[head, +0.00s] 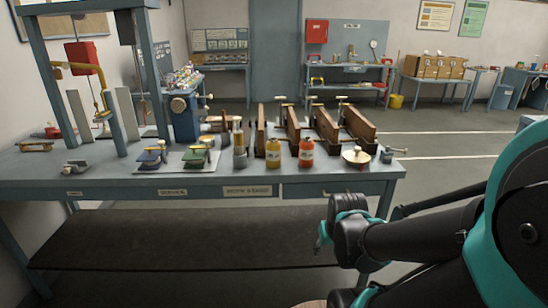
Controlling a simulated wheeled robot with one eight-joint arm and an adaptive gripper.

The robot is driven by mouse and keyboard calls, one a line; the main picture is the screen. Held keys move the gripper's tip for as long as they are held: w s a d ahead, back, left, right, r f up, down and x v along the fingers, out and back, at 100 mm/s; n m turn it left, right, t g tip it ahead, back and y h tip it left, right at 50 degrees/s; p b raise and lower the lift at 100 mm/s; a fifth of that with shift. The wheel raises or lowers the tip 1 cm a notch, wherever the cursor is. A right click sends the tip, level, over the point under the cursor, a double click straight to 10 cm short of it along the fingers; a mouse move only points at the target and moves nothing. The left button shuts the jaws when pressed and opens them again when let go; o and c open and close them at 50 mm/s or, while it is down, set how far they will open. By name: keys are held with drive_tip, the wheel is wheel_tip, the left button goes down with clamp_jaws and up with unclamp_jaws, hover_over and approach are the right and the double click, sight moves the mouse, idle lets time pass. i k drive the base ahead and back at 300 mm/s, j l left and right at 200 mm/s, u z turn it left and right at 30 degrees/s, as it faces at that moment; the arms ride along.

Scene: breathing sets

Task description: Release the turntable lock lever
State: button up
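A small pale round disc with a knob (356,156), possibly the turntable, sits near the right end of the blue-grey workbench (230,187). Just right of it is a small grey metal fitting with a short pale handle (392,153), possibly the lock lever. Which part is the lever, and whether it is locked, is too small to tell. My gripper (322,240) is in front of the bench and below its top, apart from both parts. Its fingers are small and seen side-on, so their opening is unclear.
Yellow (273,154) and orange (306,153) bottles stand left of the disc. Brown wooden frames (326,127) stand behind them. A blue frame with a red block (83,57) rises at the left. Floor right of the bench is open.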

sight(388, 149)
drive_tip(key=i+l+z, duration=0.15)
drive_tip(key=l, duration=0.25)
drive_tip(key=i+l+z, duration=0.2)
drive_tip(key=l, duration=0.2)
drive_tip(key=l+z, duration=0.15)
drive_tip(key=l, duration=0.25)
drive_tip(key=i+j+z, duration=0.1)
drive_tip(key=i+j, duration=0.05)
drive_tip(key=j, duration=0.05)
